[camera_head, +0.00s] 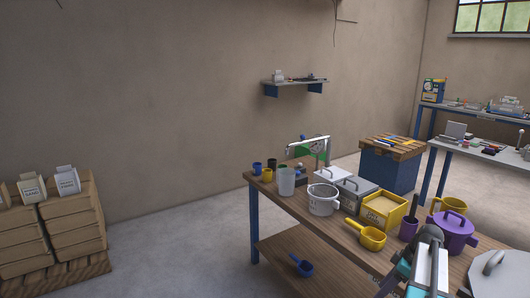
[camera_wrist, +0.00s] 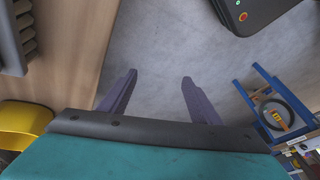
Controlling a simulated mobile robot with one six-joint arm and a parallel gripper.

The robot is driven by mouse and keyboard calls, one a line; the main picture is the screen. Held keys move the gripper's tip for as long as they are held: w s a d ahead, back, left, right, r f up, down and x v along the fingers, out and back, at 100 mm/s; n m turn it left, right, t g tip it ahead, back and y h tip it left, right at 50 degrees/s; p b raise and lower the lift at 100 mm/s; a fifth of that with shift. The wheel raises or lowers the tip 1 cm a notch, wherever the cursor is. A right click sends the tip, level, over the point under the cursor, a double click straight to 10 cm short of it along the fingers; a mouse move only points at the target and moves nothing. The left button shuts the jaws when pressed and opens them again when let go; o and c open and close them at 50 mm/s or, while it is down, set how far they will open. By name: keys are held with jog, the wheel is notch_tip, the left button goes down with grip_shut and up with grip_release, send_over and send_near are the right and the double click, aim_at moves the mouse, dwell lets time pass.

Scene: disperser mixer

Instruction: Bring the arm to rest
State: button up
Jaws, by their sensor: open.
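My gripper (camera_wrist: 158,82) shows in the wrist view as two purple-grey fingers standing well apart, with nothing between them. Beyond them is bare grey floor. The brown edge of a workbench (camera_wrist: 85,50) lies to the left of the fingers, apart from them.
A blue cabinet (camera_head: 388,172) stands behind. Open floor (camera_head: 185,235) lies left of the bench.

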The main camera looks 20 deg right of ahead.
jog(key=s+a+f+n+g, duration=0.1)
jog(key=a+f+g, duration=0.1)
jog(key=a+f, duration=0.65)
jog(key=s+a+f+n+g, duration=0.15)
jog(key=a+f, duration=0.45)
jog(key=a, duration=0.6)
jog(key=s+a+f+g, duration=0.1)
jog(key=a+f+g, duration=0.1)
jog(key=a+f, duration=0.7)
jog(key=s+a+f+m+h, duration=0.1)
jog(key=s+a+f+m, duration=0.2)
jog(key=s, duration=0.3)
jog(key=s+a+f+m+g+h, duration=0.1)
jog(key=s+a+f+m+h, duration=0.1)
jog(key=s, duration=0.5)
jog(key=s+a+f+m+g+h, duration=0.1)
jog(key=s+a+f+m, duration=0.3)
jog(key=s+a+f, duration=0.2)
jog(key=shift+s+a+f+m, duration=0.25)
jog(key=shift+s+f+m, duration=0.15)
jog(key=shift+f, duration=0.35)
